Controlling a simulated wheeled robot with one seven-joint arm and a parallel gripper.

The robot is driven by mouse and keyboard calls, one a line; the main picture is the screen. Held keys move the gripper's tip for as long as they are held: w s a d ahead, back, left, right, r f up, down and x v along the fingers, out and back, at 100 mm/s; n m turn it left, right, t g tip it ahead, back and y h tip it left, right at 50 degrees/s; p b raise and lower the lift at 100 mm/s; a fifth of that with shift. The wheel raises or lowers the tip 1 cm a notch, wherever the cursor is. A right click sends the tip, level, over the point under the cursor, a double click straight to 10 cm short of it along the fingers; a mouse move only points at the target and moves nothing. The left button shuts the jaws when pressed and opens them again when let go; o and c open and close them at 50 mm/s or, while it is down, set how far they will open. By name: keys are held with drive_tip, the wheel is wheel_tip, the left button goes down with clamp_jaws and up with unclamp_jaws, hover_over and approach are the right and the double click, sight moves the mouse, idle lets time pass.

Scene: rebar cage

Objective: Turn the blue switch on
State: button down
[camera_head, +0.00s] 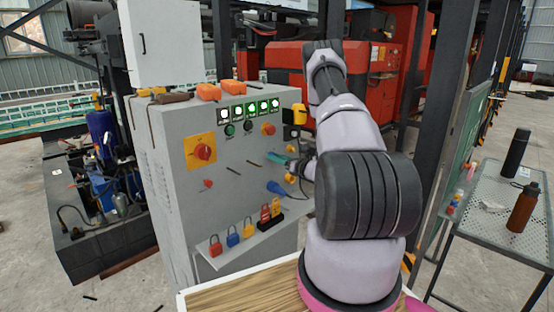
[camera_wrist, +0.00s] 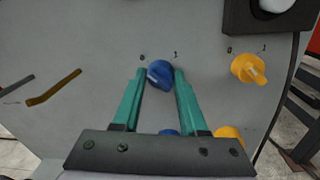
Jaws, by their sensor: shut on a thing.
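The blue switch (camera_wrist: 160,74) is a round knob on the grey panel, with a "0" mark at its upper left and a "1" at its upper right. My gripper (camera_wrist: 159,76) has its two teal fingers on either side of the knob, shut on it. I cannot tell clearly which mark the knob points to. In the head view my gripper (camera_head: 277,158) is at the cabinet's front face, partly behind my arm; the blue switch cannot be made out there.
A yellow switch (camera_wrist: 249,69) with its own marks sits right of the blue one. A black box (camera_wrist: 270,17) is above it. The grey cabinet (camera_head: 228,170) also bears a red knob on a yellow plate (camera_head: 203,152), green lamps (camera_head: 251,107) and a shelf of coloured padlocks (camera_head: 233,237).

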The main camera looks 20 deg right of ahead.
drive_tip(key=shift+d+m, duration=0.1)
drive_tip(key=shift+m, duration=0.2)
drive_tip(key=m, duration=1.7)
drive_tip(key=shift+s+f+m+t+h, duration=0.1)
drive_tip(key=shift+f+m+t+h, duration=0.1)
drive_tip(key=shift+m+t+h, duration=0.15)
drive_tip(key=shift+c, duration=2.4)
unclamp_jaws()
drive_tip(key=v, duration=1)
drive_tip(key=shift+s, duration=0.35)
